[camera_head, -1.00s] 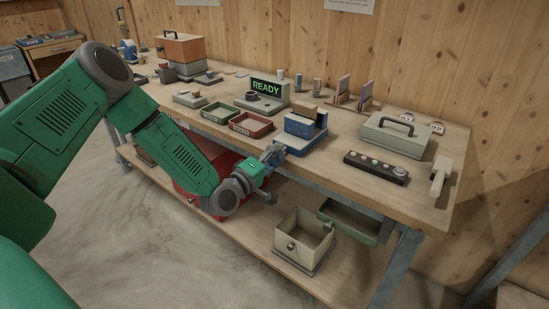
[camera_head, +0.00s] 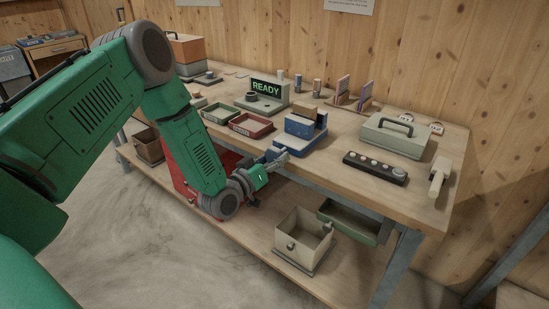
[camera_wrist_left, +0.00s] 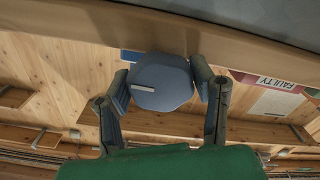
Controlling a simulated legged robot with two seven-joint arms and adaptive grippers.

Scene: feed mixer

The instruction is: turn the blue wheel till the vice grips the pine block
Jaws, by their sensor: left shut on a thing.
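The blue vice (camera_head: 299,135) stands at the front edge of the bench, with the brown pine block (camera_head: 303,111) upright in its top. I cannot tell whether the jaws touch the block. The blue wheel (camera_wrist_left: 162,84) is on the vice's front side; in the left wrist view it is a faceted blue disc with a pale bar. My left gripper (camera_head: 277,157) is shut on the wheel, one finger at each side; it also shows in the left wrist view (camera_wrist_left: 162,98). In the head view the gripper mostly hides the wheel. My right gripper is out of view.
Red (camera_head: 251,125) and green (camera_head: 219,114) trays lie left of the vice, below a READY display (camera_head: 267,88). A button strip (camera_head: 375,167) and a handled grey case (camera_head: 398,136) stand right. An open bin (camera_head: 304,237) is on the lower shelf.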

